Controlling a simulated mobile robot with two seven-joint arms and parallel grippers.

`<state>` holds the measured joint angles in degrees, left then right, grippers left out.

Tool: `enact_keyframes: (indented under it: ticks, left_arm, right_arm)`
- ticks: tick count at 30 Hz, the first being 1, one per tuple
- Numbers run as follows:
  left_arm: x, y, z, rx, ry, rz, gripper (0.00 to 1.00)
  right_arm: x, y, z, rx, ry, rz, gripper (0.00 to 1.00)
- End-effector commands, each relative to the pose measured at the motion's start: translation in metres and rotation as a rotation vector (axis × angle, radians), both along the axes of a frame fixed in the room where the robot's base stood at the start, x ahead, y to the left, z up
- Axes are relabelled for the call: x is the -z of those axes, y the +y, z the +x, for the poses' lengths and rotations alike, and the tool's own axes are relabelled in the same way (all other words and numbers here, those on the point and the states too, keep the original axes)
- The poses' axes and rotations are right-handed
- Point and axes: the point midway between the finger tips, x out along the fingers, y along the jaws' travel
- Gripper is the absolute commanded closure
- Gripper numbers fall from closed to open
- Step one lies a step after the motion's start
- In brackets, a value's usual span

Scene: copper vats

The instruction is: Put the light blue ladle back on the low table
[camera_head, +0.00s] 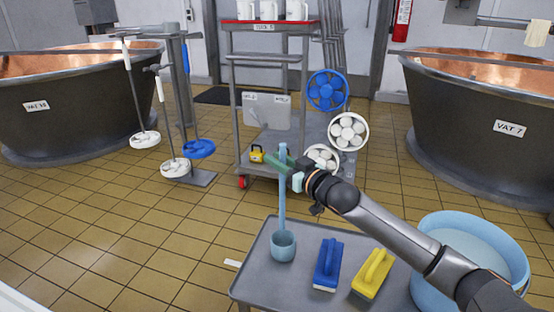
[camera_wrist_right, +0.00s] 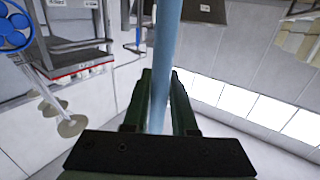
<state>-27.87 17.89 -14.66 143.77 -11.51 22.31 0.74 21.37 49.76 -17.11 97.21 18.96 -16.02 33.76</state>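The light blue ladle (camera_head: 283,246) hangs upright, cup down, at the left part of the low grey table (camera_head: 262,285). I cannot tell whether its cup touches the table top or is just above it. My right gripper (camera_head: 284,162) is shut on the upper part of the ladle's handle. In the right wrist view the handle (camera_wrist_right: 163,60) runs between the two dark green fingers (camera_wrist_right: 158,105). My left gripper is not in view.
On the table, a blue brush (camera_head: 328,264) and a yellow brush (camera_head: 372,274) lie right of the ladle. A light blue tub (camera_head: 470,250) stands at the right. Behind are a grey trolley (camera_head: 270,58) and copper vats (camera_head: 60,110) (camera_head: 490,130).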

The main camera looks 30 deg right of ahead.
Motion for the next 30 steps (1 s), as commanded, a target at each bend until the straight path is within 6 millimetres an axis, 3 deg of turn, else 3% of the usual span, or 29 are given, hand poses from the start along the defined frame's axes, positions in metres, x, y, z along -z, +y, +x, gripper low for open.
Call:
enact_keyframes:
  ticks: [1, 6, 17, 30]
  left_arm:
    - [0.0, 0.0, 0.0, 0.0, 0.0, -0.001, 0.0]
    - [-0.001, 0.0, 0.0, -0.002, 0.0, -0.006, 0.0]
    - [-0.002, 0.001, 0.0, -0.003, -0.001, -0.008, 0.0]
    - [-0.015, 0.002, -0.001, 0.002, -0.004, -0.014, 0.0]
  right_arm:
    - [0.0, 0.0, 0.0, 0.0, 0.0, 0.0, 0.68]
    - [0.0, 0.0, 0.0, 0.0, 0.001, 0.0, 0.49]
    - [-0.003, -0.001, -0.002, 0.0, 0.002, 0.0, 0.49]
    - [-0.003, -0.007, -0.05, -0.001, 0.004, 0.0, 0.49]
